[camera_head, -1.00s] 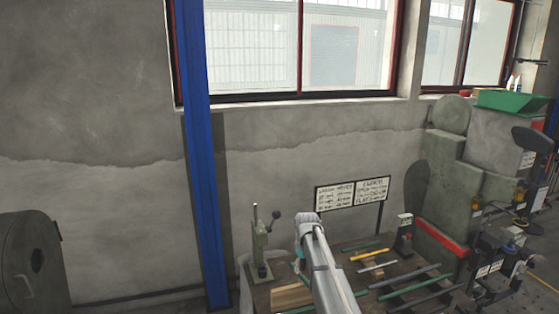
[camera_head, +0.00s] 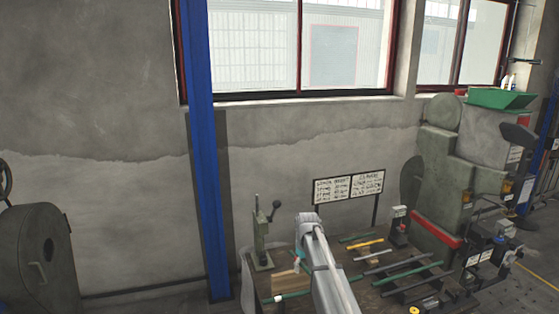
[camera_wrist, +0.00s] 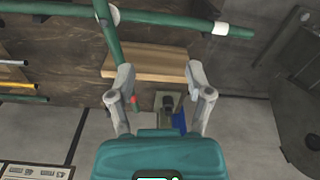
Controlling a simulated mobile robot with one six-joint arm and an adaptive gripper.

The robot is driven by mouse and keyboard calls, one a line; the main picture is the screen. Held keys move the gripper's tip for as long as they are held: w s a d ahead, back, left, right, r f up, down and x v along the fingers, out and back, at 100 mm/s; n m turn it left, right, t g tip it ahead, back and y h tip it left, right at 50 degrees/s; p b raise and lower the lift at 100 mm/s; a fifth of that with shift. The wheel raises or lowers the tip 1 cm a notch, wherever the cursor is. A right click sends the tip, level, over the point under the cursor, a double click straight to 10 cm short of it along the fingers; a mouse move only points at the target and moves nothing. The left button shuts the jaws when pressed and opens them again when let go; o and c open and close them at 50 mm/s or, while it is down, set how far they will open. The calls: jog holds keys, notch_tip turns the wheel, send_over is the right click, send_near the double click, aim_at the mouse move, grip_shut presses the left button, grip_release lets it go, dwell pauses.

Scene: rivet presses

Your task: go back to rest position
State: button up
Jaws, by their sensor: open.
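My gripper (camera_wrist: 160,95) is open in the wrist view, its two grey fingers spread with nothing between the tips. Past the tips are a wooden block (camera_wrist: 150,62) and green bars (camera_wrist: 165,18) on the workbench. In the head view my arm reaches up from the bottom edge over the workbench (camera_head: 375,292), and its far end hides the fingers. The wooden block (camera_head: 284,282) also shows there, left of my arm.
A small lever press (camera_head: 261,240) stands at the bench's back left. Several bars (camera_head: 410,273) lie right of my arm. Sign boards (camera_head: 348,187) stand behind. Large green machines (camera_head: 440,180) are at right, a round-fronted dark cabinet (camera_head: 40,255) at left. Floor shows at far right.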

jog(key=s+d+f+m+b, duration=0.2)
jog(key=s+f+b, duration=0.1)
jog(key=s, duration=0.7)
jog(key=s+d+f+m+b, duration=0.1)
jog(key=s+d+f+b, duration=0.2)
jog(key=s, duration=0.7)
jog(key=s+d+f+m+b, duration=0.2)
jog(key=s+d+f+b, duration=0.1)
jog(key=s, duration=0.7)
jog(key=shift+d+f+m+b, duration=0.25)
jog(key=shift+f+m+b, duration=0.05)
jog(key=shift+f+b, duration=0.2)
